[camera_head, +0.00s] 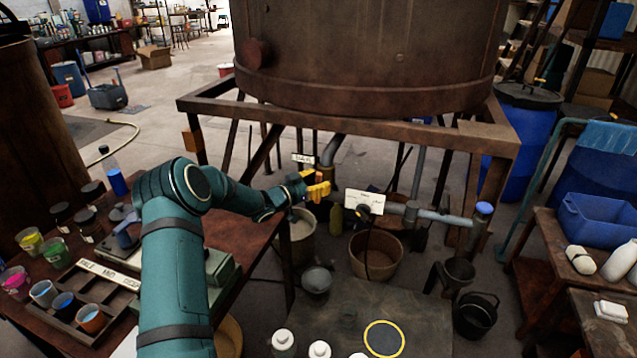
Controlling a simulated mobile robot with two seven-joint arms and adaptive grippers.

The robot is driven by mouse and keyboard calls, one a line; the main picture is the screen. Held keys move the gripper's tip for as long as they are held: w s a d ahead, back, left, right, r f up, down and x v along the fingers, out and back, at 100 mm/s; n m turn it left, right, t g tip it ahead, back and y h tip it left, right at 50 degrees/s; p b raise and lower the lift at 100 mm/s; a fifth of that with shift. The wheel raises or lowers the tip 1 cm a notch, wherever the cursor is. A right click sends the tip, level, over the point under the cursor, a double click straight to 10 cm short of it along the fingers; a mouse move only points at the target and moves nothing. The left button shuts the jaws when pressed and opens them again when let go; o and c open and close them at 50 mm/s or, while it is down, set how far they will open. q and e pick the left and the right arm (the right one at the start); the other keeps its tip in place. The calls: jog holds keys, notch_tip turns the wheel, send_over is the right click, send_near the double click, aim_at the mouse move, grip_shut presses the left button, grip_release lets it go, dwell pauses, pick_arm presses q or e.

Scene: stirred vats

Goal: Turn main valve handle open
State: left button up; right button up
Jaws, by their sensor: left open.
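My left gripper (318,184), with yellow fingers, is open in front of the pipework under the big vat (375,50). A small orange-brown piece shows at its fingers; I cannot tell whether it is the main valve handle or part of the gripper. A grey pipe (440,217) runs right of the gripper to a blue end cap (483,208). A white label card (364,202) hangs at the pipe's left end, just right of the gripper, apart from it. No handle is clearly visible. My right gripper is out of view.
A rusty frame (340,121) carries the vat above the gripper. Buckets, among them a brown one (376,254), stand on the floor below. A low table (350,305) with white-capped bottles stands in front. A bench with paint pots (45,293) is at left, a blue bin (597,222) at right.

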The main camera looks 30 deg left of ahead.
pick_arm(q)
grip_shut()
jog(key=shift+a+n+b, duration=0.1)
jog(key=shift+n+b, duration=0.25)
jog(key=shift+n, duration=0.15)
grip_release()
jog(key=v, duration=1.2)
jog(key=shift+f, duration=0.25)
